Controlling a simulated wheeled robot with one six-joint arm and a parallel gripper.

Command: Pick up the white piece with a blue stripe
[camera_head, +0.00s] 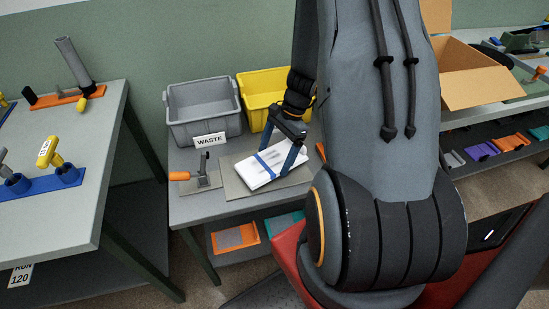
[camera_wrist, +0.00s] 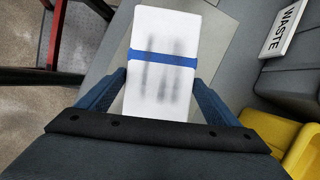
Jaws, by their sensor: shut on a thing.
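The white piece with a blue stripe (camera_head: 263,172) is a flat white slab with a blue band across it. In the head view it is at or just above a grey-beige mat (camera_head: 237,188) on the small table; I cannot tell if it touches the mat. In the wrist view the white piece (camera_wrist: 180,27) lies between the two blue fingers, with dark finger-like shadows on its face. My gripper (camera_head: 281,158) is shut on the piece, one finger at each side edge. It also shows in the wrist view (camera_wrist: 160,92).
Behind the mat stand a grey bin (camera_head: 203,112) with a WASTE sign (camera_head: 209,140) and a yellow bin (camera_head: 258,86). An orange-handled clamp (camera_head: 196,178) stands left of the mat. A bench with tools (camera_head: 60,150) is at left, and an open cardboard box (camera_head: 475,75) at right.

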